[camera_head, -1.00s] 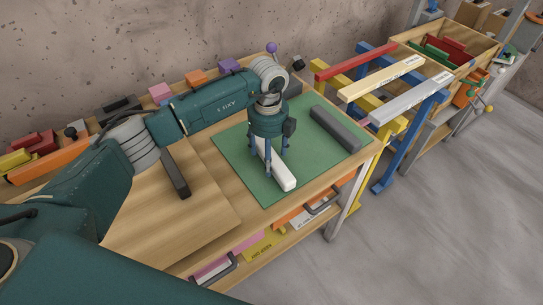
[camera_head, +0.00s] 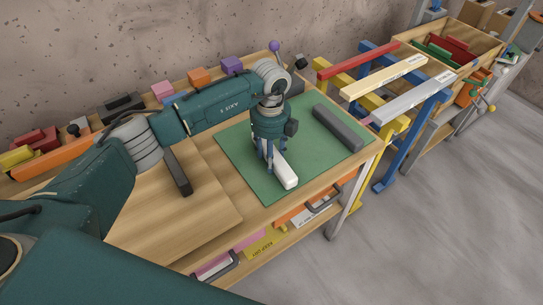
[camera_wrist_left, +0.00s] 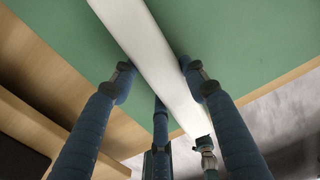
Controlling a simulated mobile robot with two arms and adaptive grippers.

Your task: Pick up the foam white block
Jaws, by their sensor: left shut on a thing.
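The white foam block (camera_head: 288,178) is a long bar lying on the green mat (camera_head: 242,166), its near end sticking out toward the front edge of the bench. My left gripper (camera_head: 268,163) points down over the block, with its blue fingers shut around it. The far part of the block is hidden by the gripper. In the left wrist view the block (camera_wrist_left: 150,45) runs diagonally between the fingers (camera_wrist_left: 157,76), with green mat on both sides. It seems to rest on the mat. My right gripper is not in view.
A dark grey bar (camera_head: 338,128) lies on the mat to the right. A dark bar (camera_head: 178,173) lies on the wooden board to the left. Coloured blocks line the back by the wall. Right of the bench, a rack holds red, yellow and grey bars (camera_head: 410,97).

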